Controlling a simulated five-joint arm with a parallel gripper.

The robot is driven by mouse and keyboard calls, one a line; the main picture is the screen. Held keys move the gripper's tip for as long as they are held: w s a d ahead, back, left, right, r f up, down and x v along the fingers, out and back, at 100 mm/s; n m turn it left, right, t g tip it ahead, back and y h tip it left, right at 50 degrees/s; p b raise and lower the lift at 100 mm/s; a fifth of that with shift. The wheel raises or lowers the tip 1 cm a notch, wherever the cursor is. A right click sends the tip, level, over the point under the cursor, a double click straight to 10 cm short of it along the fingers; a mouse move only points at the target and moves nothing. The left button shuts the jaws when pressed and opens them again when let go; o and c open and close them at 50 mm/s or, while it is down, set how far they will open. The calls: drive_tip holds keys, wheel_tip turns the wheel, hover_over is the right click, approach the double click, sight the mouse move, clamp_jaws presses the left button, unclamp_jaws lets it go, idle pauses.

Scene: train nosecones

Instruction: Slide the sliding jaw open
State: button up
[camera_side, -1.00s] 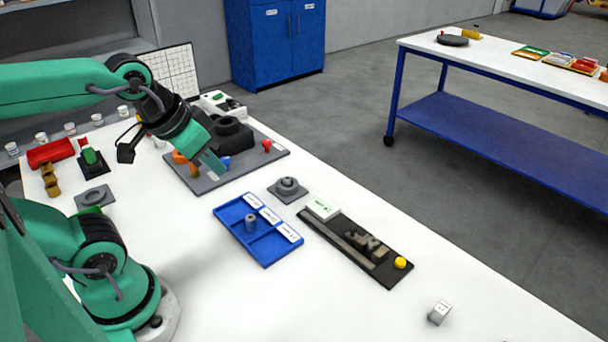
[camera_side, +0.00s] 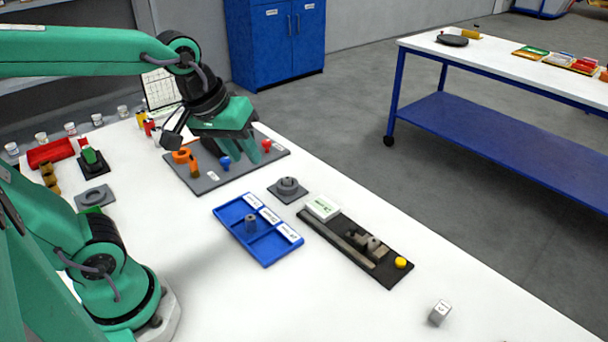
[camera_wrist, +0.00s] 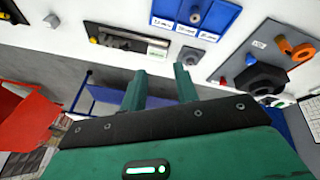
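The sliding jaw (camera_side: 374,245) is a small grey-brown block on a dark fixture (camera_side: 340,251) at the right of the side view. A second block stands close beside it; I cannot tell how wide any gap is. The fixture has a pale rail, a white box at one end and a yellow knob (camera_side: 401,262) at the other. It shows small at the upper left of the wrist view (camera_wrist: 126,40). My gripper (camera_side: 255,152) is over the grey peg board, away from the fixture. In the wrist view its two fingers (camera_wrist: 162,78) stand apart with nothing between them.
A blue tray (camera_side: 238,232) with a grey peg lies left of the fixture. A grey ring piece (camera_side: 288,186) stands between fixture and peg board. The peg board (camera_side: 205,182) carries orange, blue and red pieces. A white cube (camera_side: 439,312) sits at the near right.

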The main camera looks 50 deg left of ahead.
drive_tip(key=w+d+f+n+g, duration=0.1)
drive_tip(key=w+d+n, duration=0.1)
drive_tip(key=w+n, duration=0.45)
drive_tip(key=n+g, duration=0.4)
drive_tip(key=n, duration=1.1)
hover_over(354, 226)
wheel_tip(354, 226, down, 13)
drive_tip(key=shift+f, duration=0.2)
drive_tip(key=shift+f, duration=3.9)
drive_tip(key=shift+c, duration=0.4)
